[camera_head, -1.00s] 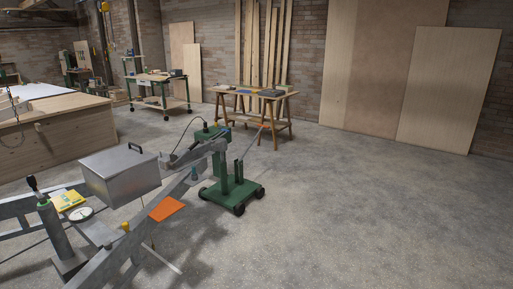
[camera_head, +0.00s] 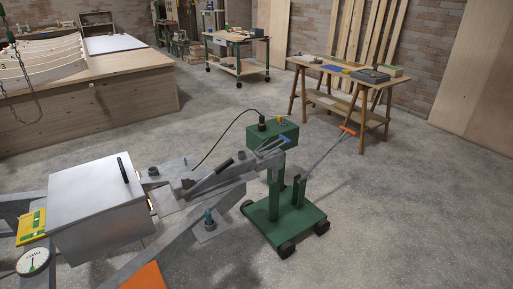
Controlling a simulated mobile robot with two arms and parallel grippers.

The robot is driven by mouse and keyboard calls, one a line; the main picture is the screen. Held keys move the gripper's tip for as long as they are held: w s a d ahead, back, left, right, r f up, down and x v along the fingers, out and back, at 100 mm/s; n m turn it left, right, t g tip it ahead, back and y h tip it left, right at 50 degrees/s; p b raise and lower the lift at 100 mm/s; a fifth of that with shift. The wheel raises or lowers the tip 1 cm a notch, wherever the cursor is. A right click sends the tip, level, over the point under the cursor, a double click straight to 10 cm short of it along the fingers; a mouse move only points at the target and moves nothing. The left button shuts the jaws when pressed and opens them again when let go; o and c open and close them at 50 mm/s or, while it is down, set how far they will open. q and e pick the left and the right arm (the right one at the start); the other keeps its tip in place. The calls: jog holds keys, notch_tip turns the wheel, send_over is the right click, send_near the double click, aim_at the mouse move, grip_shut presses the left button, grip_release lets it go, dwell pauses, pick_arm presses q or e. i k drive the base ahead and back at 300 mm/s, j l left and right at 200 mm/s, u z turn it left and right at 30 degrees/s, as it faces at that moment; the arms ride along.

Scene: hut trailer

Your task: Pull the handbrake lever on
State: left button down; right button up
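The trailer's drawbar coupling (camera_head: 262,158) rests at the green wheeled trolley. A lever with a black grip (camera_head: 223,166), which looks like the handbrake lever, lies low along the top of the drawbar, slanting up toward the coupling. Its pivot is hard to make out. Neither of my grippers is in view, and nothing touches the lever.
A grey metal box (camera_head: 95,190) with a black handle sits on the drawbar behind the lever. The green trolley (camera_head: 285,222) carries a green box (camera_head: 272,134) and an orange-gripped bar (camera_head: 348,130). A dial gauge (camera_head: 33,261) is lower left. Floor at right is clear.

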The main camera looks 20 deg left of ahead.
aim_at(185, 193)
jog(key=i+u, duration=0.15)
jog(key=i, duration=0.35)
jog(key=i+l+u, duration=0.15)
jog(key=i, duration=0.4)
